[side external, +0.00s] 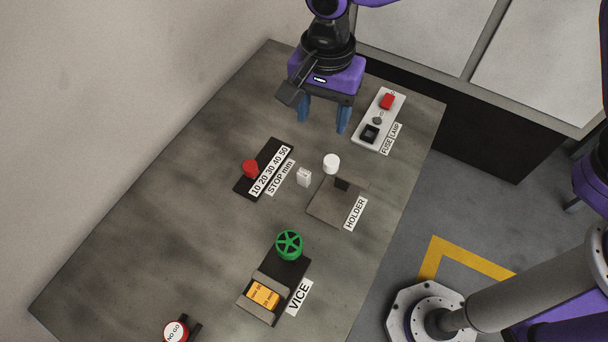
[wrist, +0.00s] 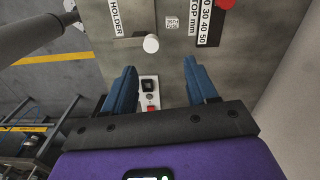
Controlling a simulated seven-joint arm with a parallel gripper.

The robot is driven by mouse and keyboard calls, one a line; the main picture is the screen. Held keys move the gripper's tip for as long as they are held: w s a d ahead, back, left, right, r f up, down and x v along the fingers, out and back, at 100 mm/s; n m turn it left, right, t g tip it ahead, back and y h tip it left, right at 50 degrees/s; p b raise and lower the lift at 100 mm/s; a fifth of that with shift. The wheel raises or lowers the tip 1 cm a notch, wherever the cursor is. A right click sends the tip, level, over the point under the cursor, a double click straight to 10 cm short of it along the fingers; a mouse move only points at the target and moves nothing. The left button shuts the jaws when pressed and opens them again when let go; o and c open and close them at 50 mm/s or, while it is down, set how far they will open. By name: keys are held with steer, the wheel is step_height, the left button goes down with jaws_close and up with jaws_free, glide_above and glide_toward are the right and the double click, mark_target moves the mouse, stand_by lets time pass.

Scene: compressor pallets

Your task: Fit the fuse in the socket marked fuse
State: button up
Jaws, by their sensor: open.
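A small pale block with dark print on top, apparently the fuse (side external: 304,177), stands on the table between the stop scale and the holder. It also shows at the top of the wrist view (wrist: 172,22). My gripper (side external: 323,121) is open and empty, blue fingers pointing down, above the table at the far end, left of the panel. The wrist view also shows my gripper (wrist: 160,66).
The panel (side external: 387,112) also carries a red lamp (side external: 387,101). A white cylinder (side external: 331,163) stands by the holder plate (side external: 335,207). A stop scale with red knob (side external: 250,168), a vice with green wheel (side external: 289,245) and a NO GO piece (side external: 175,331) are nearer. The left table area is clear.

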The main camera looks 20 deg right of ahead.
steer(key=a+f+m, duration=0.2)
steer(key=a, duration=0.1)
glide_toward(303, 174)
steer(key=f, duration=0.5)
steer(key=shift+d, duration=0.2)
steer(key=shift+a+f, duration=0.15)
steer(key=shift+f, duration=1.2)
steer(key=shift+a+f, duration=0.1)
steer(key=shift+f, duration=1.25)
jaws_close()
steer(key=shift+r, duration=0.1)
